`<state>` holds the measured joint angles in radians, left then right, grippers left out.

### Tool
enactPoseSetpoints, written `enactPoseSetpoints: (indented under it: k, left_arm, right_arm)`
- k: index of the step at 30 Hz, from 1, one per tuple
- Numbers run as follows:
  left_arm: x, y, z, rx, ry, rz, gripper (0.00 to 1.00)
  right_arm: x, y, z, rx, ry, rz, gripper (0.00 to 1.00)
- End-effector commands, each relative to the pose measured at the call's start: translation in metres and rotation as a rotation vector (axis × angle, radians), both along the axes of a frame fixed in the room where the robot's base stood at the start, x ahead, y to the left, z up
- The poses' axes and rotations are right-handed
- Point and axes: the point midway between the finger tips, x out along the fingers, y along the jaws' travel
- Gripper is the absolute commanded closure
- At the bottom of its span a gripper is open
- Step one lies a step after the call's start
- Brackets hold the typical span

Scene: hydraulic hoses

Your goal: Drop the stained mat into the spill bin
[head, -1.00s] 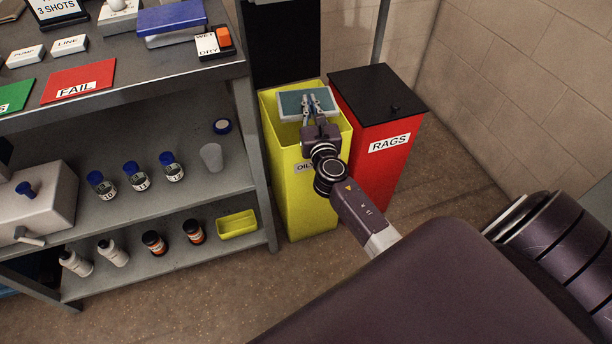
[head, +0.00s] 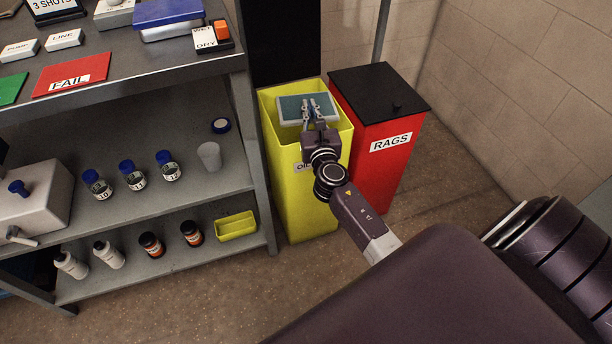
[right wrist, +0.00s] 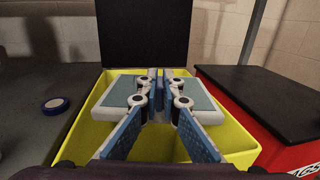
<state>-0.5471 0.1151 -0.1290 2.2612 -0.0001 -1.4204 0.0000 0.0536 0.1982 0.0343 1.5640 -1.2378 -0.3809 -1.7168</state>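The stained mat (head: 291,108) is a flat teal pad with a pale edge. My right gripper (head: 313,106) is shut on it near its middle. The mat sits at the mouth of the yellow spill bin (head: 300,205), inside the outline of its rim. The right wrist view shows the mat (right wrist: 121,90) on both sides of the nearly closed fingers (right wrist: 160,88), with the yellow bin walls (right wrist: 84,132) around it. The pinched part is hidden between the fingers. The bin's label is partly covered by my arm. My left gripper is not in view.
A red bin (head: 388,150) labelled RAGS with a black lid (head: 375,88) stands right beside the yellow bin. A grey shelf unit (head: 262,190) with bottles, jars and a yellow tray (head: 236,226) stands to the left. A brick wall is at the right.

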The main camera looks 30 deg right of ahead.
Motion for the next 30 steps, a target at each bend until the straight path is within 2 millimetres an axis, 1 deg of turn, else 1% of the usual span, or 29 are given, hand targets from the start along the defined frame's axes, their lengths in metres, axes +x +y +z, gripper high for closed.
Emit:
enactPoseSetpoints:
  k: [2, 3, 7, 8, 15, 19, 23, 30]
  left_arm:
    - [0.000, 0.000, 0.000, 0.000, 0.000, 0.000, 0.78]
    - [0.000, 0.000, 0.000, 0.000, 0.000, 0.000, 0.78]
    - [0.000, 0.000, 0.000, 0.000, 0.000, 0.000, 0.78]
    - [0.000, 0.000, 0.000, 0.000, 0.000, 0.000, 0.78]
    - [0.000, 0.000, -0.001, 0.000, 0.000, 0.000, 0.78]
    - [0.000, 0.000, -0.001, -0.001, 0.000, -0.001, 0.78]
    - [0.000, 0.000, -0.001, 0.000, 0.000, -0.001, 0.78]
    - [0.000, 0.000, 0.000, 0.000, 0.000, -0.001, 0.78]
  right_arm:
    - [0.000, 0.000, 0.000, 0.000, 0.000, 0.000, 1.00]
    - [0.000, 0.000, 0.000, 0.000, 0.000, 0.000, 0.91]
    - [0.000, 0.000, 0.000, 0.000, 0.000, 0.000, 0.77]
    - [0.000, 0.000, 0.000, 0.000, 0.000, 0.000, 0.75]
    - [0.000, 0.000, 0.000, 0.000, 0.000, 0.000, 0.75]
    - [-0.006, 0.003, -0.001, -0.001, 0.001, 0.000, 0.75]
    - [-0.023, 0.010, -0.001, 0.000, 0.002, 0.002, 0.75]
    - [-0.069, 0.031, -0.002, 0.001, 0.003, 0.001, 0.75]
